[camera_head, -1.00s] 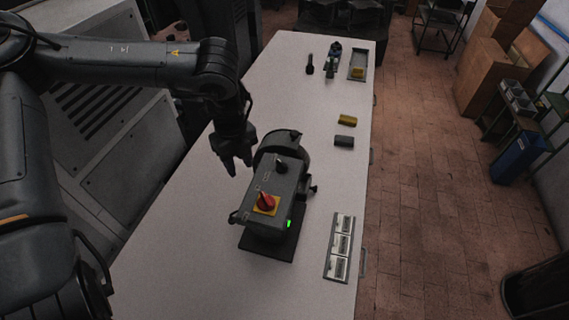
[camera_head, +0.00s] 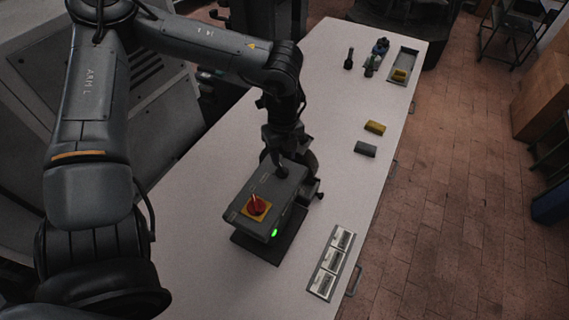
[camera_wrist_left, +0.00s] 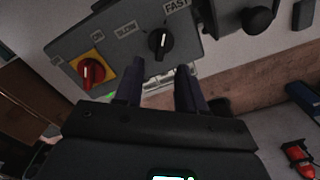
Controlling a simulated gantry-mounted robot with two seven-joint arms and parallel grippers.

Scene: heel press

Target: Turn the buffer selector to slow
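The buffer machine (camera_head: 268,195) stands on the table with a grey control panel on top. In the left wrist view the black buffer selector (camera_wrist_left: 160,43) sits on the panel between a SLOW label (camera_wrist_left: 125,30) and a FAST label (camera_wrist_left: 177,6). Its white mark appears to point up towards the FAST side. My left gripper (camera_head: 274,168) is over the selector end of the panel. In the left wrist view its fingers (camera_wrist_left: 158,84) are apart, with nothing seen between their tips, and the selector shows just beyond them. Contact cannot be told. My right gripper is not in view.
A red switch (camera_head: 257,205) on a yellow plate and a lit green lamp (camera_head: 274,233) are on the machine. A yellow block (camera_head: 375,127), a grey block (camera_head: 365,149) and a labelled panel (camera_head: 331,263) lie to the right. The table's left front is clear.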

